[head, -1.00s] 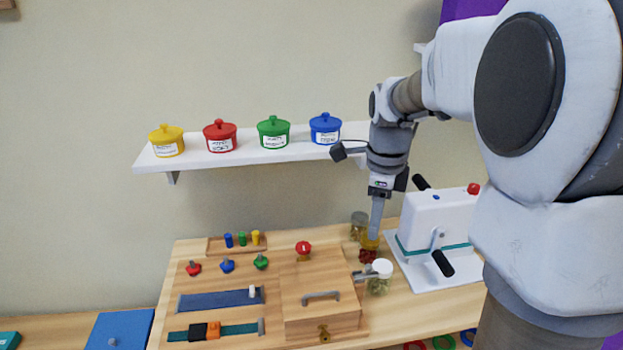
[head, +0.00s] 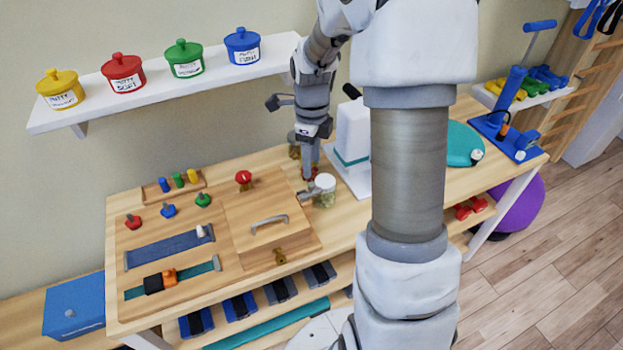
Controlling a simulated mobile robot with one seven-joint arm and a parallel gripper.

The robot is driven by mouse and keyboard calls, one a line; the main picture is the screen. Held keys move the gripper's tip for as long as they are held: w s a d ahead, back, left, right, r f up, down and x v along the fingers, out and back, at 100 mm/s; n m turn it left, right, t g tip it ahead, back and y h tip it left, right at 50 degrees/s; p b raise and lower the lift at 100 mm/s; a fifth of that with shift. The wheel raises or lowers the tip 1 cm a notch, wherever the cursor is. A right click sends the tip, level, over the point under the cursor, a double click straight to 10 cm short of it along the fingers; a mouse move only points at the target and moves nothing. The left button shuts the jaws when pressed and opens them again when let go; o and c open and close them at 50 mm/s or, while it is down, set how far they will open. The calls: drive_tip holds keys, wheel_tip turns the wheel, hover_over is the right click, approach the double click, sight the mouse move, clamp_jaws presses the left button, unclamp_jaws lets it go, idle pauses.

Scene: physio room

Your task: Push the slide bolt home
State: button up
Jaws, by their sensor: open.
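A wooden activity board (head: 120,225) lies on the bench, with a raised wooden box section on its right side. A small grey metal fitting (head: 307,195), which looks like the slide bolt, sticks out at the box's right edge beside a white-lidded jar. Its exact position is too small to tell. My gripper (head: 310,174) points down just behind this fitting and the jar, and appears apart from the fitting. Its fingers are small and partly lost against the items behind. It is open, with nothing seen held in it.
The jar (head: 325,190) stands close to the gripper. A white crank machine (head: 352,145) is behind my arm. A shelf with putty pots (head: 187,58) hangs above left. The box has a grey handle (head: 268,222) and a brass latch (head: 280,257). My arm hides part of the bench.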

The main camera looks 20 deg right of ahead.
sight(312, 184)
wheel_tip(312, 184, down, 7)
drive_tip(key=shift+r, duration=0.1)
idle(0.3)
clamp_jaws()
idle(1.3)
